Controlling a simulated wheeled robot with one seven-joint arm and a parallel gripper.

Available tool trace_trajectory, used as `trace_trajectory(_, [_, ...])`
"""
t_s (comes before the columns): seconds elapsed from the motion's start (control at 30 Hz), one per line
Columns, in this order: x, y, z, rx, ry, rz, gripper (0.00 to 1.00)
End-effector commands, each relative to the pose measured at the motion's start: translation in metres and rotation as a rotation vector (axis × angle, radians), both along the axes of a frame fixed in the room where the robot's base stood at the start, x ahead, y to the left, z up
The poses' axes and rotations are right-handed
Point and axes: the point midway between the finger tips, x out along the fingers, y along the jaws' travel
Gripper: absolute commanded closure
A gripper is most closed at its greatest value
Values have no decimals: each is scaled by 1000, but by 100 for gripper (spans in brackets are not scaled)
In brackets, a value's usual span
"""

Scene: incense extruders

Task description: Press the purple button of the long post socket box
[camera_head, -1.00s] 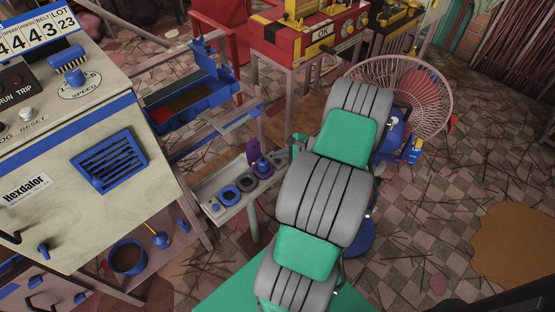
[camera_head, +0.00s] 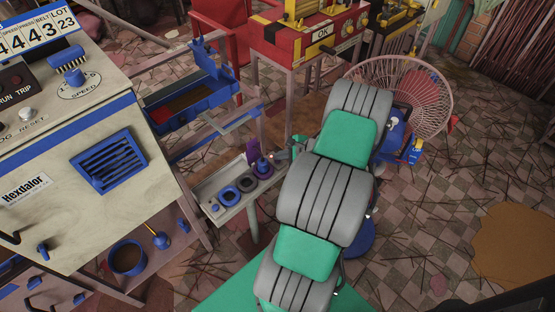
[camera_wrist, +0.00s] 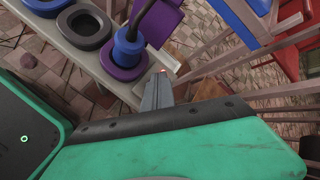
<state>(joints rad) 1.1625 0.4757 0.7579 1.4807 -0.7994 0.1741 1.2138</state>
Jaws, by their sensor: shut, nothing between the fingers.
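A long pale grey box (camera_head: 228,214) stands between the big machine and my arm, with a row of round parts on top. At its far end, a blue collar with a dark post (camera_wrist: 127,47) rises from a purple round base (camera_wrist: 123,67). A purple flat-faced piece (camera_wrist: 164,20) stands beside it and also shows in the head view (camera_head: 253,150). I cannot tell which purple part is the button. My gripper (camera_wrist: 157,92) is shut and empty, just beside the box's far end, close to the purple base. Contact cannot be made out.
A black ring (camera_wrist: 84,27) and a blue ring (camera_head: 229,195) sit along the box top. A blue tray on a frame (camera_head: 190,103) lies behind it. The beige machine (camera_head: 85,165) closes the left side.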

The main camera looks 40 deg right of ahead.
Motion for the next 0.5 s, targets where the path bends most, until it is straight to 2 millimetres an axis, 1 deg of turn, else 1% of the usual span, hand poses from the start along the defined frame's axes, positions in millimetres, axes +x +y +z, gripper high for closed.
trace_trajectory(0.03, [0,0,5,1,1,0,100])
trace_trajectory(0.07, [0,0,6,1,1,0,100])
trace_trajectory(0.33, [0,0,6,0,0,0,100])
trace_trajectory(0.43, [0,0,14,0,0,0,100])
trace_trajectory(0.5, [0,0,23,0,0,0,100])
